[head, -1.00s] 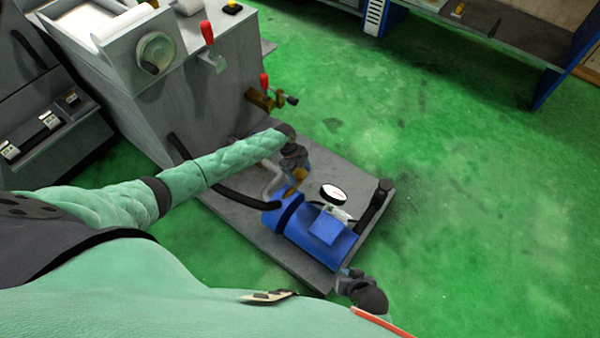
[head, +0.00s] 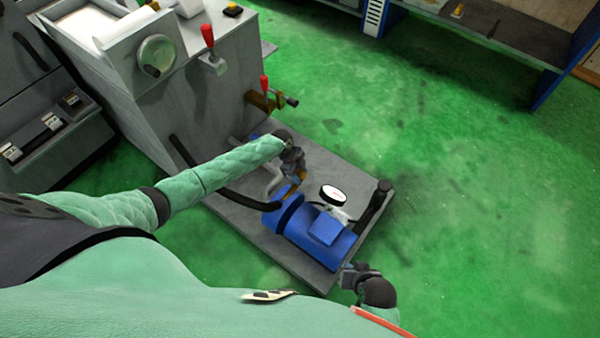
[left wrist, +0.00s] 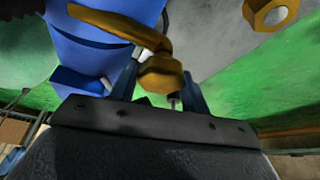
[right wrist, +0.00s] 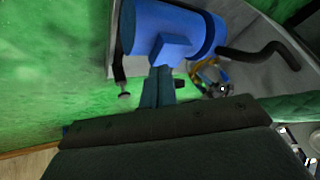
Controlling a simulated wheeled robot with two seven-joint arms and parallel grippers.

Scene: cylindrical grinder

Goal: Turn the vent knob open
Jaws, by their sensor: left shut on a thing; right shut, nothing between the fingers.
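A brass knob (left wrist: 160,75), apparently the vent knob, sits between the fingers of my left gripper (left wrist: 158,85) in the left wrist view. The gripper is shut on it. A long brass lever (left wrist: 118,24) reaches across the blue pump body just beyond. In the head view my left gripper (head: 293,172) is at the pump's back end, above brass fittings (head: 290,191); its fingers largely hide the knob there. My right gripper (head: 350,278) is shut and empty off the front corner of the pump plate. It also shows in the right wrist view (right wrist: 158,88).
The blue pump (head: 318,232) lies on a grey plate (head: 240,225) with a round gauge (head: 333,196) and a black hose (head: 235,195). The grey machine (head: 190,110) with red-handled levers (head: 207,36) stands behind. Green floor to the right is clear.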

